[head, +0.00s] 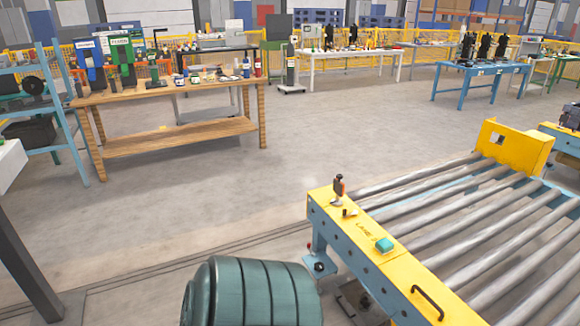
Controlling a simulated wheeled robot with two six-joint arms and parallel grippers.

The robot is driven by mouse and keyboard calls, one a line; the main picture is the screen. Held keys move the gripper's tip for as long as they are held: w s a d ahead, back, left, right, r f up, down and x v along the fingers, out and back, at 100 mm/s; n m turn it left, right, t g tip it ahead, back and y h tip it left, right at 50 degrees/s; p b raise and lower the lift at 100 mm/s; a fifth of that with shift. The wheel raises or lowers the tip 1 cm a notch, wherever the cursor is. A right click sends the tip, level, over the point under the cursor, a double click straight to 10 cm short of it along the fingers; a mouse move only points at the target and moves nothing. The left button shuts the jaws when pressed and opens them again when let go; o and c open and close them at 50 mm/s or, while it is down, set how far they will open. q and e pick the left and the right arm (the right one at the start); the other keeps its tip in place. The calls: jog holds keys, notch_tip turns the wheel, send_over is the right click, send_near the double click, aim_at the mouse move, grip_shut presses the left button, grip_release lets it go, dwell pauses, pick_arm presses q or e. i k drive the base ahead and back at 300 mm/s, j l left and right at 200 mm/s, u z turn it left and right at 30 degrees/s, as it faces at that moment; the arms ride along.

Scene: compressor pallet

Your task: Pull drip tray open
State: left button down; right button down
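I cannot clearly make out a drip tray in the head view. A roller conveyor (392,253) with a yellow side rail and blue frame stands at the right. A black bar handle (427,303) is fixed on the yellow rail near the bottom edge. Under the conveyor's near end is a dark, partly hidden object (356,298) that I cannot identify. Neither my left nor my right gripper is in view.
A teal ribbed drum-like body (255,293) fills the bottom middle, beside the conveyor. A wooden workbench (170,140) stands at the left, and a blue shelf rack (55,110) is beside it. Blue table (485,70) stands farther back. Grey floor between is clear.

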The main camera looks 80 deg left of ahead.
aim_at(364, 311)
jog(key=u, duration=1.9)
